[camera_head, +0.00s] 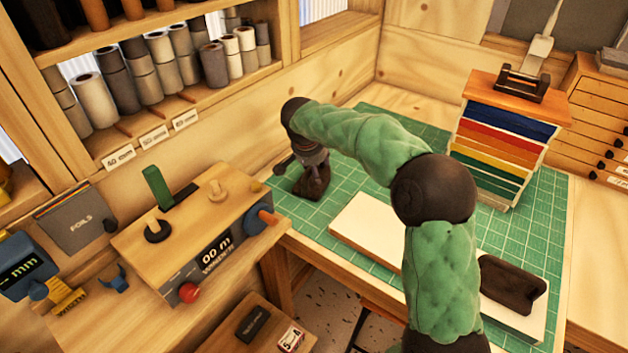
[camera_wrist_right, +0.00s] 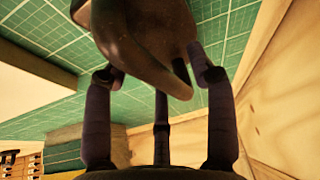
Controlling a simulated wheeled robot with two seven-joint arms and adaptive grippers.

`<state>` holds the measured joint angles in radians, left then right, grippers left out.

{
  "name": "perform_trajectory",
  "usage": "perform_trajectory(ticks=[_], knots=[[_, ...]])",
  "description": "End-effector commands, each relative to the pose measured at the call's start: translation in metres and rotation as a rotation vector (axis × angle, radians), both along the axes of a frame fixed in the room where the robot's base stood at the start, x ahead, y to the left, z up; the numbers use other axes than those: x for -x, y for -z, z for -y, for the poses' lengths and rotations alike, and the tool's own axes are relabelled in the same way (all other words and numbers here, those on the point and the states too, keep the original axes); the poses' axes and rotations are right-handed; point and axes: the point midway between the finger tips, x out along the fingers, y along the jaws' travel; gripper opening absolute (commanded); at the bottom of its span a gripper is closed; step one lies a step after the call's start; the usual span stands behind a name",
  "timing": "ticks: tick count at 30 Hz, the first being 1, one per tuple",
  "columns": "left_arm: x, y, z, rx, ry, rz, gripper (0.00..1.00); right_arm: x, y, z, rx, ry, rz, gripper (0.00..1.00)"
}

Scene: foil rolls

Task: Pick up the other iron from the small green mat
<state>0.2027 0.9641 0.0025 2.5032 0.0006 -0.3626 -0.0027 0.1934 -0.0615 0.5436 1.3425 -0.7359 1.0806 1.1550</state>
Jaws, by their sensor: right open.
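A dark brown iron (camera_head: 314,184) stands on the green gridded mat (camera_head: 352,205), near its left edge. My right gripper (camera_head: 308,155) is directly at this iron, its arm reaching across the mat from the lower right. In the right wrist view the iron (camera_wrist_right: 140,30) looms close at the fingertips, and the open fingers of my right gripper (camera_wrist_right: 160,82) spread on both sides of it. I cannot tell whether any finger touches it. Another dark, iron-like object (camera_head: 513,284) lies on the white board (camera_head: 365,228). My left gripper is not in view.
A rack of coloured layers (camera_head: 503,148) with an orange top stands at the mat's back right, with a dark holder (camera_head: 522,84) on it. A wooden machine (camera_head: 200,235) stands to the left. Shelves of foil rolls (camera_head: 95,98) line the left wall.

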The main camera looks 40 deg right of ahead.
Motion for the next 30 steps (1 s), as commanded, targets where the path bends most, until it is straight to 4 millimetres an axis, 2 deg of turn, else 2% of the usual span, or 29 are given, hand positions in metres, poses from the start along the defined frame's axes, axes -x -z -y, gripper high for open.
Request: perform_trajectory(ticks=[2, 3, 6, 9, 23, 30], knots=[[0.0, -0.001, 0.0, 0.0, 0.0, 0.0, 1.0, 0.0, -0.001, 0.0, 0.0, 0.0, 0.001, 0.57], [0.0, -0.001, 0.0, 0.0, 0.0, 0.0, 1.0, 0.0, -0.001, 0.0, 0.0, 0.0, 0.001, 0.51], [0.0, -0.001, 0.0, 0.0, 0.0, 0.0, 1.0, 0.0, -0.001, 0.0, 0.0, 0.0, 0.001, 0.23], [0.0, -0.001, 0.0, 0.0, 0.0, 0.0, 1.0, 0.0, -0.001, 0.0, 0.0, 0.0, 0.001, 0.0], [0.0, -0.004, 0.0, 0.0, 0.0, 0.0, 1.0, -0.001, -0.01, 0.001, 0.002, 0.001, 0.009, 0.0], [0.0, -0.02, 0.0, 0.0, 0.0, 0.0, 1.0, -0.001, -0.033, 0.001, 0.004, 0.001, 0.011, 0.0]])
